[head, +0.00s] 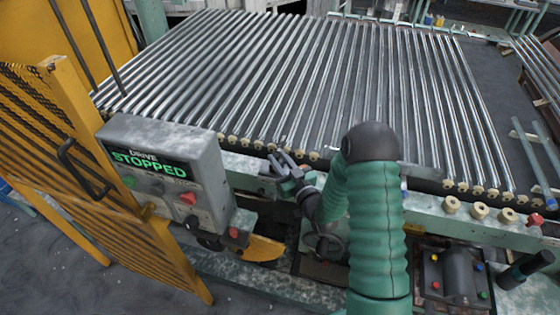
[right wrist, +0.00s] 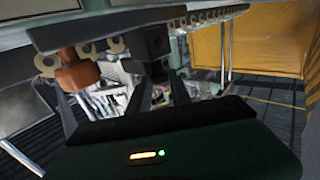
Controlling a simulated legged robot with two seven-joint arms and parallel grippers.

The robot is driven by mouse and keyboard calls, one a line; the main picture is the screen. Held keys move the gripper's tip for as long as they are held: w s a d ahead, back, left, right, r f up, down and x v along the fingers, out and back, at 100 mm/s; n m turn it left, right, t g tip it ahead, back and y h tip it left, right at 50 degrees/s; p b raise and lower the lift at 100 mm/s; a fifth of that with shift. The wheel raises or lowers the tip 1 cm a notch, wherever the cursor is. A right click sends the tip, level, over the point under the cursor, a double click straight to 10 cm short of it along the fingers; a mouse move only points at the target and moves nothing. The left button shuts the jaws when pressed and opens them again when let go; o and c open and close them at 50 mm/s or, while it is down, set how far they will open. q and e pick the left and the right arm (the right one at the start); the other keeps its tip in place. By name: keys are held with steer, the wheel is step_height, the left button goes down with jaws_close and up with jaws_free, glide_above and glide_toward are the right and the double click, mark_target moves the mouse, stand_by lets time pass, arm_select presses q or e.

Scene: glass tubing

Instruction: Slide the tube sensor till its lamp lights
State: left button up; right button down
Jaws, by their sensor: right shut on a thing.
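My right gripper (head: 283,163) reaches the front rail of the tube bed, just right of the control box. It is shut on a small dark block at the rail, which seems to be the tube sensor (head: 266,169). In the right wrist view a dark block (right wrist: 152,42) shows under the rail, beyond the fingers. I cannot make out a lamp on it or whether one is lit. Long glass tubes (head: 300,85) lie side by side on the bed. My left gripper is not in view.
A grey control box (head: 205,155) reads "DRIVE STOPPED" in green. A yellow mesh gate (head: 100,190) stands at the left. Loose cream rollers (head: 480,211) and a red knob (head: 535,219) sit along the rail at right. A motor-like unit (head: 458,272) is below.

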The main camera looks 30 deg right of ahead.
steer(key=c, duration=1.2)
jaws_free()
steer(key=shift+o, duration=0.2)
steer(key=s+a+p, duration=0.1)
steer(key=s+p, duration=0.2)
steer(key=s, duration=1.3)
steer(key=shift+s+p, duration=0.35)
steer(key=shift+p, duration=0.05)
steer(key=shift+a+f, duration=0.15)
